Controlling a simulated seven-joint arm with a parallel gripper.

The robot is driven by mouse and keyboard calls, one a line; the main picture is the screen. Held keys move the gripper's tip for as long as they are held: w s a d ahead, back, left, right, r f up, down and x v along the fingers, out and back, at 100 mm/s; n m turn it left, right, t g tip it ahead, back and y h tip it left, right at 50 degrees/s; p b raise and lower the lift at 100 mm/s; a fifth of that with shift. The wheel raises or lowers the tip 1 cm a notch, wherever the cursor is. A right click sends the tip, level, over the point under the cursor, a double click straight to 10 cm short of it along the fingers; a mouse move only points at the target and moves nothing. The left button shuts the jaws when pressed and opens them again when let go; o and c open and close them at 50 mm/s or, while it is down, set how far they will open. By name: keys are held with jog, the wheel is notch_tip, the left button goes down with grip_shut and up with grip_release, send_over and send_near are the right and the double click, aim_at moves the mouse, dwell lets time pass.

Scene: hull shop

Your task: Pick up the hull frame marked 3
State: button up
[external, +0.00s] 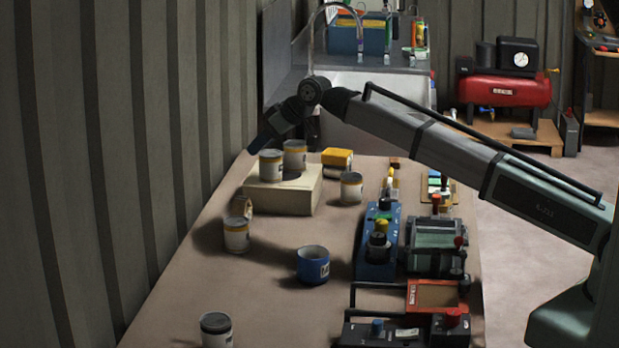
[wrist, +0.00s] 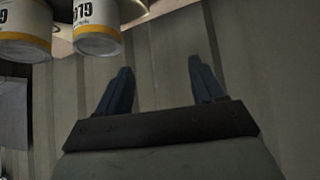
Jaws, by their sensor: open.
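I cannot make out a hull frame or a mark 3 in either view. My gripper (external: 262,143) is at the far left of the bench, beside the corrugated wall, just above and behind two cans on a pale block. In the wrist view my gripper (wrist: 160,82) shows two dark blue fingers spread apart, with nothing between them and the ribbed wall behind.
A yellow-banded can (external: 271,166) and a second can (external: 294,154) stand on the pale block (external: 282,198); labelled cans show close by in the wrist view (wrist: 95,38).

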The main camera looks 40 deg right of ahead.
jog(key=g, duration=0.2)
send_over(241, 198)
jog(key=w, duration=0.2)
notch_tip(241, 198, down, 2)
jog(key=w+a+m+g+h, duration=0.2)
jog(key=w+m+g, duration=0.1)
jog(key=m, duration=0.3)
jog(key=s+f+m+g, duration=0.1)
jog(key=f+m, duration=0.2)
jog(key=s+d+f+m+g+h, duration=0.1)
jog(key=s+f+m, duration=0.1)
jog(key=f+m, duration=0.1)
jog(key=s+d+f+m+h, duration=0.1)
jog(key=f+m, duration=0.2)
jog(key=m, duration=0.1)
jog(key=shift+s+d+f+g, duration=0.1)
jog(key=shift+s+f+g, duration=0.2)
jog(key=shift+g, duration=0.1)
jog(key=shift+s+f, duration=0.15)
jog(key=shift+f, duration=1.2)
jog(key=shift+s+f, duration=0.1)
jog(key=shift+f, duration=1.2)
jog(key=c, duration=1.1)
